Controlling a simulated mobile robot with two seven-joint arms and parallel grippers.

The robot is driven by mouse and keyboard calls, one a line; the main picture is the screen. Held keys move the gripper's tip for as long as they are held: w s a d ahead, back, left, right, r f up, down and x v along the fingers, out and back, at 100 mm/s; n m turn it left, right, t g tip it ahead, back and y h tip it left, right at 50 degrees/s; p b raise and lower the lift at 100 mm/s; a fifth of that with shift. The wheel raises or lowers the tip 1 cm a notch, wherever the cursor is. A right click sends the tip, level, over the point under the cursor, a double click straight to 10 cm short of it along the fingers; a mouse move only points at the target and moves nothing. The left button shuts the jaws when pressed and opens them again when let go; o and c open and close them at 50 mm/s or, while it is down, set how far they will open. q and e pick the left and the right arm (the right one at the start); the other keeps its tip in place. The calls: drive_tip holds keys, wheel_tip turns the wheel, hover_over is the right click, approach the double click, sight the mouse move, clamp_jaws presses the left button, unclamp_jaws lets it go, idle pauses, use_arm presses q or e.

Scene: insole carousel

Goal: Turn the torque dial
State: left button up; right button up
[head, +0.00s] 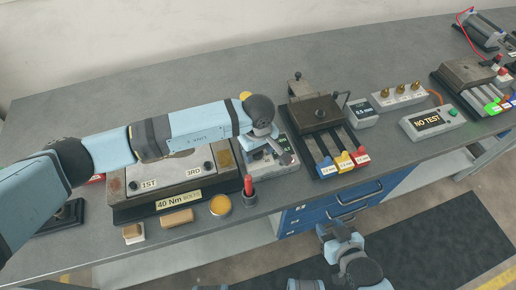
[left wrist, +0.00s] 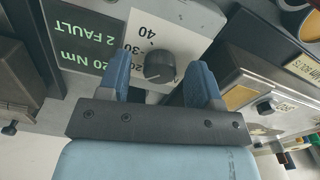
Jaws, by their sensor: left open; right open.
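The torque dial (left wrist: 159,66) is a dark round knob on a light grey box, with 20, 30 and 40 marked around it. A dark screen (left wrist: 88,45) beside it reads "20 Nm" and "2 FAULT" in green. My left gripper (left wrist: 160,62) is open, with one blue finger on each side of the dial; I cannot tell whether they touch it. In the head view my left gripper (head: 264,138) is over the grey dial box (head: 282,164) and hides the dial. My right gripper (head: 340,238) is open and empty in front of the bench, low in the picture.
The "40 Nm" bolt plate (head: 180,199) lies left of the box. A red-topped post (head: 248,186) stands close in front. A dark fixture with coloured tabs (head: 318,112) stands to the right. The "NO TEST" box (head: 432,122) is further right. Blue drawers (head: 330,212) are below the bench.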

use_arm(q)
drive_tip(key=shift+f, duration=0.15)
drive_tip(key=c, duration=0.9)
